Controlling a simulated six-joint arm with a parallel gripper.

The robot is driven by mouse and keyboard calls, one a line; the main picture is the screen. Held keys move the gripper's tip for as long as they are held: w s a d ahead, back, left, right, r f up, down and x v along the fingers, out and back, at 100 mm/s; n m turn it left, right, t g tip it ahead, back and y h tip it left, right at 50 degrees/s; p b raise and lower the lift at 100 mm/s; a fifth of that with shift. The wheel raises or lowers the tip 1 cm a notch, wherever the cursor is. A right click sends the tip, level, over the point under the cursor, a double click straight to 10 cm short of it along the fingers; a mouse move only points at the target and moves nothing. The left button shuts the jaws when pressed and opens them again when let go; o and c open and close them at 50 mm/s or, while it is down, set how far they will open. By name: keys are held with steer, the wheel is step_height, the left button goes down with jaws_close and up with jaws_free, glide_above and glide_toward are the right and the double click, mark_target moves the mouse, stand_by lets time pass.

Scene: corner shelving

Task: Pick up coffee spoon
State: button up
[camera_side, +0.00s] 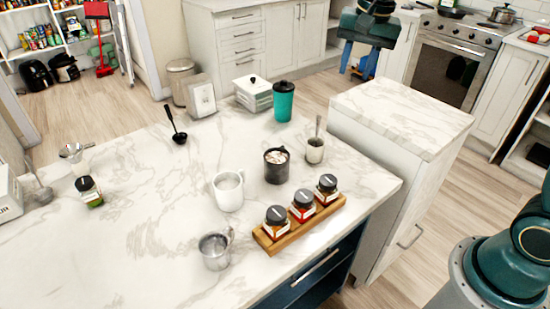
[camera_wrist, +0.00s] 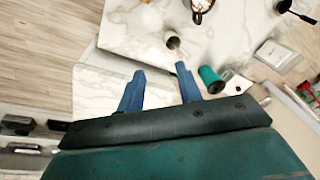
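A thin spoon (camera_side: 318,124) stands upright in a small pale cup (camera_side: 315,151) near the right part of the marble counter. The same cup (camera_wrist: 172,43) shows in the wrist view, small and ahead of my fingertips. A black long-handled scoop (camera_side: 178,132) stands farther back on the counter; it shows partly in the wrist view (camera_wrist: 285,6). I cannot tell for certain which is the coffee spoon.
A teal tumbler (camera_side: 284,101), a dark mug (camera_side: 277,166) and a white mug (camera_side: 228,191) stand near the cup. A wooden tray (camera_side: 272,240) holds jars in front. A metal pitcher (camera_side: 215,252) is nearer. A marble-topped cabinet (camera_side: 405,112) stands right. The counter's left middle is clear.

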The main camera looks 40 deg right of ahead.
mark_target(317, 130)
steer(key=w+d+f+m, duration=0.1)
steer(key=w+f, duration=0.2)
steer(key=w+d+f+m+g, duration=0.1)
steer(key=w+f+m, duration=0.1)
steer(key=w+f, duration=0.1)
steer(key=w+d+f+m, duration=0.1)
steer(key=w+f+m, duration=0.1)
steer(key=w, duration=0.3)
steer(key=shift+f+g, duration=0.4)
steer(key=shift+f, duration=0.45)
steer(key=shift+w+f+m, duration=0.3)
steer(key=shift+w+f, duration=0.1)
steer(key=shift+f, duration=0.05)
steer(key=shift+f, duration=0.1)
steer(key=shift+f, duration=4.2)
steer(key=shift+s+a+f, duration=0.1)
steer(key=shift+f, duration=1.2)
steer(key=shift+s+f, duration=0.1)
steer(key=shift+f, duration=1.2)
